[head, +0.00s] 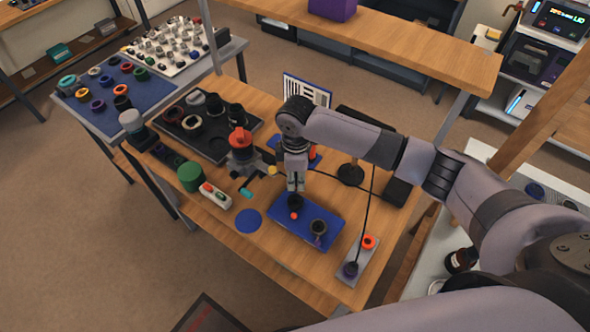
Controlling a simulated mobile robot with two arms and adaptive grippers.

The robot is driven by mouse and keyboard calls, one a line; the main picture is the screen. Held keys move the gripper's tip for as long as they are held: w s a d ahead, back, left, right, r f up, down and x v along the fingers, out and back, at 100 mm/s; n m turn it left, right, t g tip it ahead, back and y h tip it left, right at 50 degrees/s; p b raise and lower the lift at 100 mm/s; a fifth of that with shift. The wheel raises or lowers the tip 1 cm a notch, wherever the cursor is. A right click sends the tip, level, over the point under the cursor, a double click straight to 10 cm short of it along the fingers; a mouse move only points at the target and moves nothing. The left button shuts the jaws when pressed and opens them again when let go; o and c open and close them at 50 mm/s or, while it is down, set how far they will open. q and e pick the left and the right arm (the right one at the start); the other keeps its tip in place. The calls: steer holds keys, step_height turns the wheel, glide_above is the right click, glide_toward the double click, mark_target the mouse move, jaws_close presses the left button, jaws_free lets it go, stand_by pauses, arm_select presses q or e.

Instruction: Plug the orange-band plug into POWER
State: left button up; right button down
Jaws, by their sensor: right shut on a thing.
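My right gripper (295,186) reaches down over the workbench and is shut on a small dark thing whose shape is mostly hidden. Below its fingertips a black round piece (295,202) with a small orange spot stands at the blue tray (285,233); I cannot tell if it is what I hold. A grey block (345,281) near the bench's front right carries an orange-ringed piece (369,242) and a purple-ringed piece (350,269), with black cables running to them. I cannot tell which is plug or socket. No POWER label is readable. My left gripper is not in view.
A second dark round part (318,227) sits on the blue tray. A red-topped device (241,140), a green cylinder (190,177) and a black tray (213,148) with lens parts stand to the left. A round blue pad (248,221) lies on bare wood.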

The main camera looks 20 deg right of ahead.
mark_target(296, 188)
steer(key=shift+w+f+n, duration=0.2)
steer(key=shift+f+n, duration=0.3)
steer(key=shift+n, duration=0.2)
steer(key=shift+f, duration=0.3)
steer(key=shift+f+b, duration=0.5)
steer(key=shift+b, duration=0.15)
step_height(296, 188, down, 3)
steer(key=b, duration=0.3)
steer(key=shift+f+b, duration=0.15)
steer(key=shift+b, duration=0.15)
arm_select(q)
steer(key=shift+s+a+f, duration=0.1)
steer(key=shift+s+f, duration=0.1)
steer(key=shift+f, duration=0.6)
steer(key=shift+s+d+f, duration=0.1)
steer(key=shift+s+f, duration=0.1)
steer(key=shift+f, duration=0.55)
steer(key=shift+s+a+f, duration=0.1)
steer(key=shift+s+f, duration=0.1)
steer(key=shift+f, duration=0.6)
arm_select(e)
steer(key=shift+f, duration=0.65)
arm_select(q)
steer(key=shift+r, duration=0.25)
arm_select(e)
steer(key=shift+r, duration=0.1)
arm_select(q)
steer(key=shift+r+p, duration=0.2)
steer(key=shift+p, duration=0.1)
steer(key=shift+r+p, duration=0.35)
